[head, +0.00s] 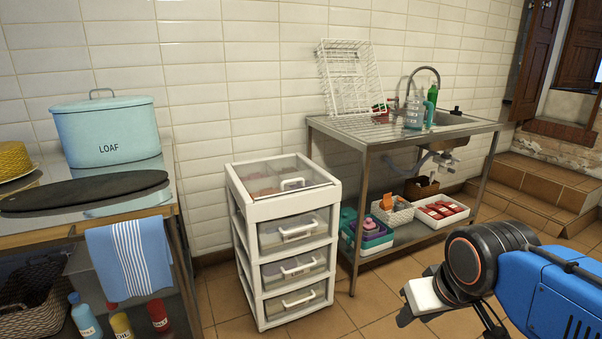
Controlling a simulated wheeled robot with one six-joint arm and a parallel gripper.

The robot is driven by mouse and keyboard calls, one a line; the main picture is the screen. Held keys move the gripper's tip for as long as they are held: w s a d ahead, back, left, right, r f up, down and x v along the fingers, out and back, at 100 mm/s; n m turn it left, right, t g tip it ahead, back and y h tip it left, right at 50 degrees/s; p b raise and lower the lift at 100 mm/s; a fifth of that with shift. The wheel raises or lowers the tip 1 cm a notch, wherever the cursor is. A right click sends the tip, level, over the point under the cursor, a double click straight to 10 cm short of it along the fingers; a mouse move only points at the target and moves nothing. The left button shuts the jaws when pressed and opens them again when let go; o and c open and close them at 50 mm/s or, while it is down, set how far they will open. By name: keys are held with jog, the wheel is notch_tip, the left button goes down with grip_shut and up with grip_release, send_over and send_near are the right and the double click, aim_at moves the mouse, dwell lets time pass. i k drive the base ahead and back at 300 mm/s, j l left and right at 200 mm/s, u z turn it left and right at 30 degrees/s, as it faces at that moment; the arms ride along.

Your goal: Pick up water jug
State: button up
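I cannot pick out a water jug for certain in the head view. A pale, see-through greenish vessel (415,112) stands upright at the front of the sink unit; it is too small to tell whether it is a jug or a bottle. My gripper (418,304) is at the lower right, in front of the sink unit and well apart from that vessel. A white pad and dark parts of it show, but its fingers are partly hidden and I cannot tell whether it is open or shut.
A steel sink unit (350,130) carries a white wire rack (350,78) and green bottles (433,92). A white drawer cart (248,205) stands left of it. Farther left, a table holds a blue LOAF bin (105,130). Tiled steps (540,180) rise at right.

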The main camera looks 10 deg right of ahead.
aim_at(416, 107)
jog(key=i+l, duration=0.1)
jog(key=l, duration=0.35)
jog(key=i+l, duration=0.15)
jog(key=l, duration=0.35)
jog(key=i+l, duration=0.1)
jog(key=l, duration=0.35)
jog(key=i+l, duration=0.1)
jog(key=l, duration=0.4)
jog(key=i+l, duration=0.15)
jog(key=l, duration=0.3)
jog(key=i+l, duration=0.15)
jog(key=l, duration=0.25)
jog(key=i+l, duration=0.1)
jog(key=l, duration=0.3)
jog(key=i+l, duration=0.15)
jog(key=l, duration=0.2)
jog(key=i+l, duration=0.15)
jog(key=l, duration=0.25)
jog(key=i+l, duration=0.1)
jog(key=l, duration=0.3)
